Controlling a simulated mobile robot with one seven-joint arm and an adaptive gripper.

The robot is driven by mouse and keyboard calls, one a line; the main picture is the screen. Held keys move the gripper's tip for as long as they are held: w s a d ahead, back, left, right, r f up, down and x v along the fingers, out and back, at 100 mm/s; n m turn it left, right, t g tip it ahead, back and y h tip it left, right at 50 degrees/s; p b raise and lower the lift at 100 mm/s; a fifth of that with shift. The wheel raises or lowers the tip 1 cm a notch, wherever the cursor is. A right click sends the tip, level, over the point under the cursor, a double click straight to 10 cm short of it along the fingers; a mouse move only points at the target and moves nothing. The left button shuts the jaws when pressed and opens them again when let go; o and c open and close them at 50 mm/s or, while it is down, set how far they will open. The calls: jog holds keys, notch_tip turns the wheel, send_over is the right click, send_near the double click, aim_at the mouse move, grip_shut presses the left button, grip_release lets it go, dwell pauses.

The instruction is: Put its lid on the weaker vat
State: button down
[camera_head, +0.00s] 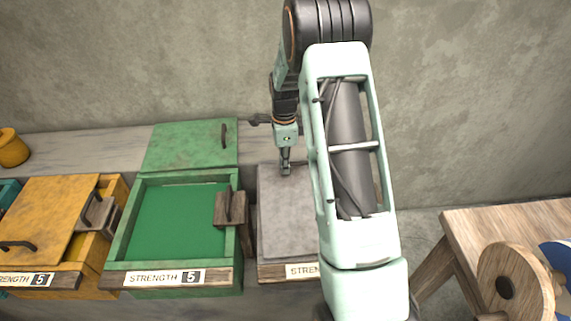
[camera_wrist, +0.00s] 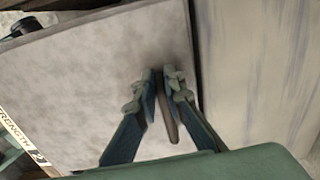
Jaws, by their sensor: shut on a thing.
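A grey lid (camera_head: 285,225) lies over the grey vat, whose front label (camera_head: 302,271) is partly hidden by my arm. In the wrist view the label (camera_wrist: 38,157) reads strength 2. My gripper (camera_head: 286,168) points down at the far part of the grey lid. In the wrist view my gripper (camera_wrist: 162,73) is shut on the lid's dark handle (camera_wrist: 168,112). The grey lid (camera_wrist: 90,70) looks flat over the vat; I cannot tell whether it is fully seated. The green vat (camera_head: 122,235), strength 5, is open, with green liquid (camera_head: 180,225) showing.
A green lid (camera_head: 190,146) lies behind the green vat. A wooden block with a handle (camera_head: 230,208) sits on its right rim. A wooden bench (camera_head: 510,220) with a wheel (camera_head: 515,285) stands at right.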

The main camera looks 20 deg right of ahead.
dwell(0.3)
jog(key=c, duration=1.9)
grip_release()
jog(key=shift+c, duration=0.2)
